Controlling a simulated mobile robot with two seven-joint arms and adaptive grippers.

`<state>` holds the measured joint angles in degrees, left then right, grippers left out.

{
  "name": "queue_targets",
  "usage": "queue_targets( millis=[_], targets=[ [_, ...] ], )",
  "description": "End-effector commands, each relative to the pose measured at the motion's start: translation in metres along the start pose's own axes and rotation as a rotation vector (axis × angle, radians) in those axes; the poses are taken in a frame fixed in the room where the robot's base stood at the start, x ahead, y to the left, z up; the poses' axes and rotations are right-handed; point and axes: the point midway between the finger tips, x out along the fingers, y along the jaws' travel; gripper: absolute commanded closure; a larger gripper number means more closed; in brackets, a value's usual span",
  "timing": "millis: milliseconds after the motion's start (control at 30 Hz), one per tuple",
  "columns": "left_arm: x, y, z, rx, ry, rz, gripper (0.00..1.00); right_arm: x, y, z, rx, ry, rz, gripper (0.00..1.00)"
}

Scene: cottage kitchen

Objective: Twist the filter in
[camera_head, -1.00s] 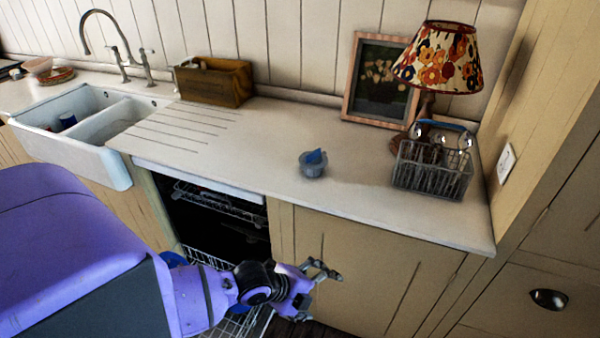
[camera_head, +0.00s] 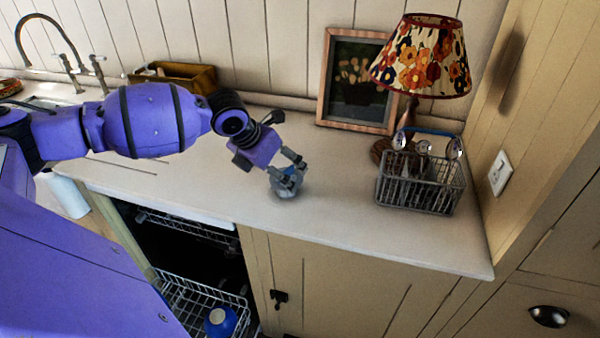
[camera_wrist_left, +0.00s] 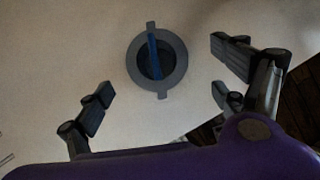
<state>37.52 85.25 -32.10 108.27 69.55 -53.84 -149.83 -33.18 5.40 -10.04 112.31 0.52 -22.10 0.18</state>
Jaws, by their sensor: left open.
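The filter (camera_head: 287,188) is a small grey round cup standing upright on the worktop, partly hidden by my left gripper in the head view. In the left wrist view the filter (camera_wrist_left: 144,75) shows from above, with a blue bar across its middle and two small tabs on its rim. My left gripper (camera_head: 286,168) is open over the filter, its fingers pointing down. In the left wrist view the fingers are spread and empty, with the filter beyond them. I cannot tell whether a finger touches it. My right gripper is not in view.
An open dishwasher with wire racks (camera_head: 195,290) is below the worktop (camera_head: 340,215). A wire cutlery basket (camera_head: 418,185), a flowered lamp (camera_head: 425,60) and a framed picture (camera_head: 355,80) stand right of the filter. A wooden box (camera_head: 185,76) is at the back left.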

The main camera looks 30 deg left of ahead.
Motion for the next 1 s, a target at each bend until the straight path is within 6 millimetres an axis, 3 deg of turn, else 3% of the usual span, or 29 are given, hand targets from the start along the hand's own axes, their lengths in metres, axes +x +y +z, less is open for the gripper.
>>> queue_targets(
  millis=[133,433,700,933,1000],
  targets=[
    [0.004,0.003,0.001,0.038,0.009,0.004,0.11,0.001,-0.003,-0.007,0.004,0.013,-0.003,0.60],
    [0.038,0.004,0.002,0.035,0.006,0.003,0.11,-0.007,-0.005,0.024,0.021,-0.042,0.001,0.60],
    [0.072,0.005,0.002,0.036,0.005,0.004,0.11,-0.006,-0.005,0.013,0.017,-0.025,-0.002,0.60],
    [0.074,0.006,0.002,0.038,0.005,0.005,0.11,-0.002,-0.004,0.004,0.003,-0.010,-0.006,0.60],
    [0.074,0.006,0.002,0.038,0.005,0.005,0.17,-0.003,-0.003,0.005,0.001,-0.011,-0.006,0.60]
  ],
)
